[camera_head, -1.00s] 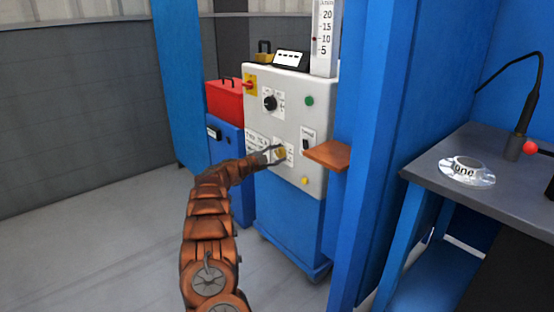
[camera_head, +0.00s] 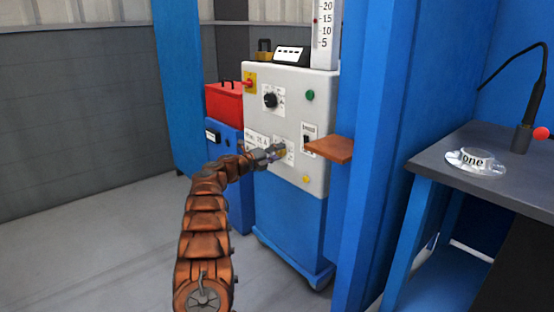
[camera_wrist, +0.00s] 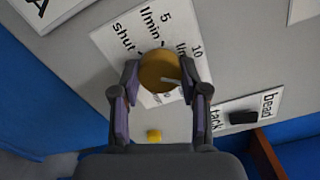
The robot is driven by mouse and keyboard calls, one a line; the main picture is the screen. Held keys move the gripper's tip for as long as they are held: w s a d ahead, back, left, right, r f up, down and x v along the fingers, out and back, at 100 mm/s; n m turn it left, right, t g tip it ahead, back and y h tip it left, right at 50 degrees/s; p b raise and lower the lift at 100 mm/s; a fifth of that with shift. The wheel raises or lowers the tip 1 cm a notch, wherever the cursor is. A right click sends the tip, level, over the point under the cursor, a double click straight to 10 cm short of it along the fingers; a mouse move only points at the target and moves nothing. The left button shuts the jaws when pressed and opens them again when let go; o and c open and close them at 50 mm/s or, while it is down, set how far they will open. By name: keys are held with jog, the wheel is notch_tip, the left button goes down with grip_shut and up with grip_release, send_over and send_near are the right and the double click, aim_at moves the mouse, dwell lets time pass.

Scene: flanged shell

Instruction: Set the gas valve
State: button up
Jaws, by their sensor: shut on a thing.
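The gas valve is a round brass-yellow knob (camera_wrist: 160,71) with a pale pointer line, on a white label plate (camera_wrist: 112,42) reading "shut", "5 l/min" and "10 l". In the wrist view my gripper (camera_wrist: 160,84) has a finger on each side of the knob and is shut on it. The pointer line lies toward the lower right of the knob. In the head view my gripper (camera_head: 276,153) is at the lower middle of the grey control panel (camera_head: 300,110), and it mostly hides the knob.
A black switch (camera_wrist: 243,117) labelled "bead" and "tack" is right of the knob. A yellow button (camera_wrist: 154,136) sits below it. A brown shelf (camera_head: 330,149) juts out at the panel's right. A red toolbox (camera_head: 224,102) stands left. A blue post (camera_head: 375,150) is at right.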

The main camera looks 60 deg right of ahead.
jog(key=shift+m+b, duration=1.3)
jog(key=shift+m, duration=0.9)
jog(key=o, duration=1.1)
jog(key=shift+o, duration=0.2)
jog(key=shift+a, duration=0.1)
jog(key=v, duration=1.1)
jog(key=shift+a, duration=0.4)
jog(key=shift+w, duration=0.1)
